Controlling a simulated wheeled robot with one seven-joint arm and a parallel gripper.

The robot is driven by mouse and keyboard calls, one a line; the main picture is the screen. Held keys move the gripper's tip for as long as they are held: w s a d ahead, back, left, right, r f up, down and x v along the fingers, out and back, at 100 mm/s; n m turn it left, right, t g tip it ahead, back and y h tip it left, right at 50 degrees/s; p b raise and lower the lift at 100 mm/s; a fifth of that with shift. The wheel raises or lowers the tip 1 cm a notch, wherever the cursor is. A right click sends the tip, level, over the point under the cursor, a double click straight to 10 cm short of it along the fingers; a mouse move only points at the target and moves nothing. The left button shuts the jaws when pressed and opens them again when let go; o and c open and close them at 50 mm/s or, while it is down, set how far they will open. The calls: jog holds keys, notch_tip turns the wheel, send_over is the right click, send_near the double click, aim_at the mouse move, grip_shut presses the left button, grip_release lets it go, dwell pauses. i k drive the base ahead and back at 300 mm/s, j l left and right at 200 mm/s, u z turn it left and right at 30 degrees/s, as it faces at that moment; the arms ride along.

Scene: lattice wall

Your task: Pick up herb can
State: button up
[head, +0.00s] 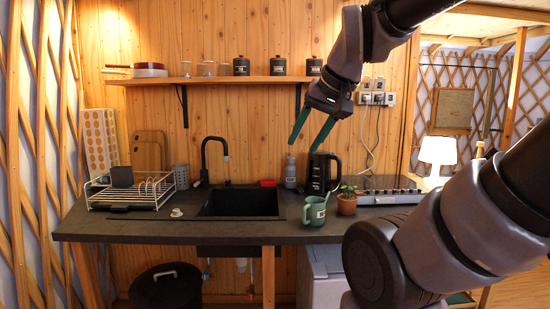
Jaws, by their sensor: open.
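Three dark lidded cans with small pale labels stand upright on the wooden wall shelf: a left can (241,67), a middle can (278,67) and a right can (314,67). The labels are too small to read, so I cannot tell which one is the herb can. My gripper (302,147) is open and empty, its green fingers pointing down. In the picture it is below the shelf's right end, above the counter, and apart from the cans.
Glasses (207,69) and a red-and-white pan (150,70) share the shelf (215,80). Below, the counter (150,228) holds a dish rack (130,190), a black faucet (210,155), a black kettle (321,174), a green mug (314,211) and a potted plant (347,202).

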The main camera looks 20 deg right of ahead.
aim_at(314, 212)
jog(key=l+u, duration=0.3)
jog(key=l, duration=0.35)
jog(key=l+u, duration=0.3)
jog(key=l, duration=0.35)
